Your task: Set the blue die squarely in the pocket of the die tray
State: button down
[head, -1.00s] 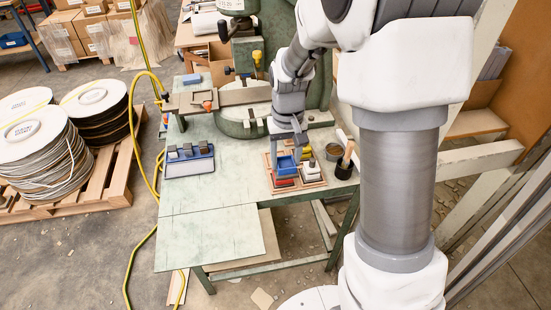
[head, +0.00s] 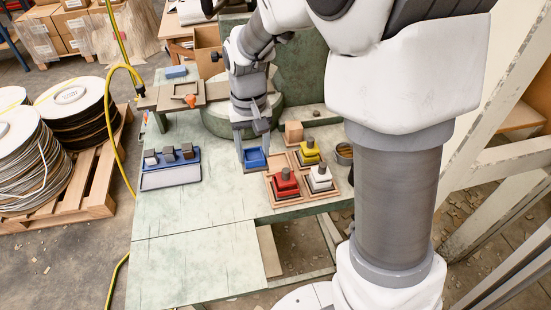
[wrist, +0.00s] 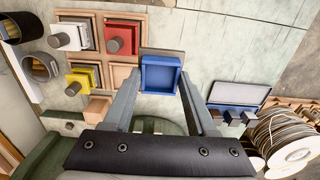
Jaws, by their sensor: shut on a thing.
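The blue die (head: 256,159) is a square, open-topped blue block. My gripper (head: 254,152) is shut on it, one finger on each side. In the wrist view the die (wrist: 161,75) lies between the fingertips, just beside the tray. The wooden die tray (wrist: 101,34) has square pockets holding a red die (head: 286,184), a white die (head: 320,178) and a yellow die (head: 308,152), each with a grey post. The pocket (wrist: 123,75) nearest the blue die is bare wood. In the head view the die is left of the tray; its height above the bench is unclear.
A tan block (head: 293,132) stands behind the tray. A blue-and-grey holder (head: 170,176) with small grey blocks lies to the left. The green press (head: 316,75) rises behind. A round container (head: 345,152) stands right of the tray. The bench's front left (head: 190,240) is clear.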

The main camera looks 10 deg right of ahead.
jog(key=w+d+f, duration=0.3)
jog(key=w+d+f+b, duration=0.1)
jog(key=w+d+f, duration=0.2)
jog(key=w+d, duration=0.1)
jog(key=shift+w+d+f, duration=0.15)
jog(key=shift+w, duration=0.1)
jog(key=shift+f+b, duration=0.5)
jog(key=shift+f, duration=1.5)
jog(key=shift+f, duration=0.2)
jog(key=shift+c, duration=1)
grip_release()
jog(key=shift+r, duration=0.15)
notch_tip(320, 180, up, 12)
jog(key=p, duration=0.2)
jog(key=s+r+t, duration=0.3)
jog(key=s+r, duration=0.8)
jog(key=s, duration=0.1)
jog(key=s+t, duration=0.2)
jog(key=s, duration=1.1)
jog(key=shift+s+r+t, duration=0.2)
jog(key=shift+r+t, duration=0.1)
